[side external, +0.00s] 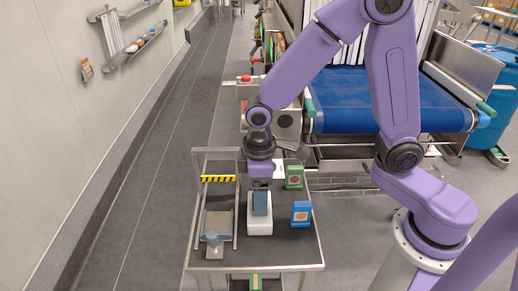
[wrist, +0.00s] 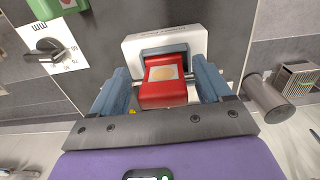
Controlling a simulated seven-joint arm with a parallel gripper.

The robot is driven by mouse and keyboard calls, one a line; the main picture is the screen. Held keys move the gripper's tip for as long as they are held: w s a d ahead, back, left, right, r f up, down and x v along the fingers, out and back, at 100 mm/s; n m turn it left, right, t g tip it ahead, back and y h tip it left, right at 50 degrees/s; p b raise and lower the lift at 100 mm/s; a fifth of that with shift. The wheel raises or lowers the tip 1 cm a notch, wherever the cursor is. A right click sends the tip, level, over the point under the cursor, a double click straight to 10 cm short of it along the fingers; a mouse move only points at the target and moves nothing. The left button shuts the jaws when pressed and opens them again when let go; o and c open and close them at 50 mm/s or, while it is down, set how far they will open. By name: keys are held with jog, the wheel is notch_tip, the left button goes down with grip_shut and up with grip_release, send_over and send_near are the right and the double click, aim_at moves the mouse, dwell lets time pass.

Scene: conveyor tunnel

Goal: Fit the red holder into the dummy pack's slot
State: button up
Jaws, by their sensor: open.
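The red holder (wrist: 164,92), with a pale label and a tan disc on its face, stands at the slot of the white dummy pack (wrist: 138,49) in the wrist view. A blue-grey edge of the slot shows behind it; how deep the holder sits cannot be told. My gripper (wrist: 163,80) is open, with one blue-grey finger on each side of the holder and a visible gap to each. In the side view my gripper (side external: 261,203) is low over the white dummy pack (side external: 259,226), and its finger hides the red holder.
A green holder (side external: 294,177) and a blue holder (side external: 301,213) stand on the dark table (side external: 280,250) to the right of the pack. A metal frame with a hazard-striped bar (side external: 218,179) stands close on the left. A dial plate (wrist: 72,37) lies beside the pack.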

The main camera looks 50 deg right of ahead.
notch_tip(320, 180, up, 17)
jog(key=shift+f, duration=0.15)
